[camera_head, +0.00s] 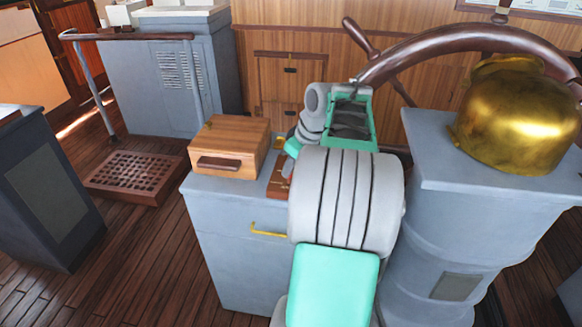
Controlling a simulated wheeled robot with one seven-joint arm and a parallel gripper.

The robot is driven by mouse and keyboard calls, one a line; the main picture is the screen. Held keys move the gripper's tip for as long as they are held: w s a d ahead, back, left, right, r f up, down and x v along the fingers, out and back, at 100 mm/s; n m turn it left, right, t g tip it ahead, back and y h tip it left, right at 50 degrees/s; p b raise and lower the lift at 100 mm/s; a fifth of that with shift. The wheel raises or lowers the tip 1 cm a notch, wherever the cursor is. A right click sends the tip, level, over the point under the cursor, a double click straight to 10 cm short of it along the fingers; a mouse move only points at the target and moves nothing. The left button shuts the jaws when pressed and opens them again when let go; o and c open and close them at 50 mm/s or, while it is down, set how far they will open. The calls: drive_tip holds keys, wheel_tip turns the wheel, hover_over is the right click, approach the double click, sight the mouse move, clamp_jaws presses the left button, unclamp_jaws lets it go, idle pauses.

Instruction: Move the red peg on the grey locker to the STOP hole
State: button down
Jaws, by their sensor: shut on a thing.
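The grey locker (225,235) stands in the middle, with a yellow handle on its front. A brown wooden board (275,187) lies on its top, to the right of a wooden box. My own grey and teal arm covers most of the board and the right part of the locker top. The red peg and the STOP hole cannot be made out. My gripper's fingers are hidden behind my arm, so their place relative to the board does not show.
The wooden box (228,145) stands on the locker's left part. A grey pedestal (440,210) bearing a brass dome (515,115) stands close on the right, with a ship's wheel (440,47) behind. A floor grating (135,177) lies at left. Open deck lies left of the locker.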

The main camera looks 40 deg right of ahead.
drive_tip(key=shift+f, duration=0.15)
drive_tip(key=shift+f+b, duration=0.65)
drive_tip(key=shift+f, duration=0.05)
drive_tip(key=shift+f, duration=0.15)
drive_tip(key=shift+f, duration=0.15)
idle(0.4)
drive_tip(key=c, duration=1.2)
unclamp_jaws()
drive_tip(key=shift+c, duration=0.2)
